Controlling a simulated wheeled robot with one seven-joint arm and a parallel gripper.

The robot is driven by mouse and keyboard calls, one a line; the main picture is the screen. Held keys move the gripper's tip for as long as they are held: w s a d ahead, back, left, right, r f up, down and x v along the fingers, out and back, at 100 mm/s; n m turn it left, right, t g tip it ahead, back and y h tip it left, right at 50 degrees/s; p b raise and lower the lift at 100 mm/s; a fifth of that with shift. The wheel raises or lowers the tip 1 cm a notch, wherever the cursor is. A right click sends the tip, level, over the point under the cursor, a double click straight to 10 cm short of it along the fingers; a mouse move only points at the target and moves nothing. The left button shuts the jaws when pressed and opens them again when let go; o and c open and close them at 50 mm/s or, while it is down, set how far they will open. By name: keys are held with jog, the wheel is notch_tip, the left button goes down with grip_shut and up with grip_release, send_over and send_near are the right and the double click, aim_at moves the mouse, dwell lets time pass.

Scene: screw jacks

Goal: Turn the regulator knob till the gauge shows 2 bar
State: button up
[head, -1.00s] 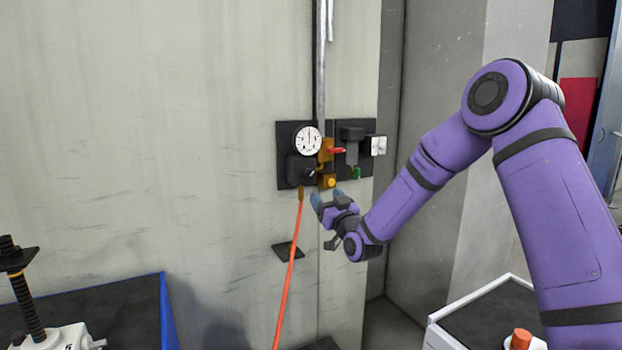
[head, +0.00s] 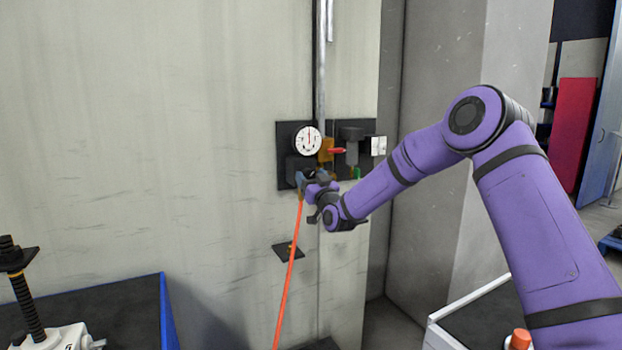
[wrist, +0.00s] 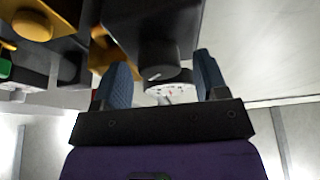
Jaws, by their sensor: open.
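The white round gauge (head: 308,140) is on the black wall panel in the head view, with a red needle pointing about straight up; its numbers are too small to read. The regulator knob (wrist: 162,62) is a dark cylinder with a light mark in the wrist view, and part of the gauge face (wrist: 172,88) shows beyond it. My gripper (wrist: 158,82) is open, with one blue fingertip to each side of the knob's line. I cannot tell whether either finger touches it. In the head view my gripper (head: 304,180) hides the knob.
A red-handled valve (head: 337,151) and a dark filter unit (head: 352,148) sit right of the gauge. An orange hose (head: 289,270) hangs below the panel, past a small wall bracket (head: 287,252). A screw jack (head: 32,305) stands lower left. A white-edged cart (head: 470,300) is lower right.

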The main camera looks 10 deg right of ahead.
jog(key=shift+w, duration=0.1)
jog(key=c, duration=0.9)
jog(key=shift+c, duration=0.2)
jog(key=shift+m+h, duration=0.4)
jog(key=shift+m, duration=0.1)
jog(key=m+h, duration=0.2)
jog(key=m, duration=0.2)
jog(key=m+h, duration=0.2)
jog(key=m, duration=0.2)
jog(key=shift+a, duration=0.1)
jog(key=m+h, duration=0.1)
jog(key=m, duration=0.3)
jog(key=shift+m+g+h, duration=0.3)
jog(key=shift+m+h, duration=0.1)
jog(key=shift+m+g+h, duration=0.5)
jog(key=shift+m+h, duration=0.2)
jog(key=shift+m, duration=1.3)
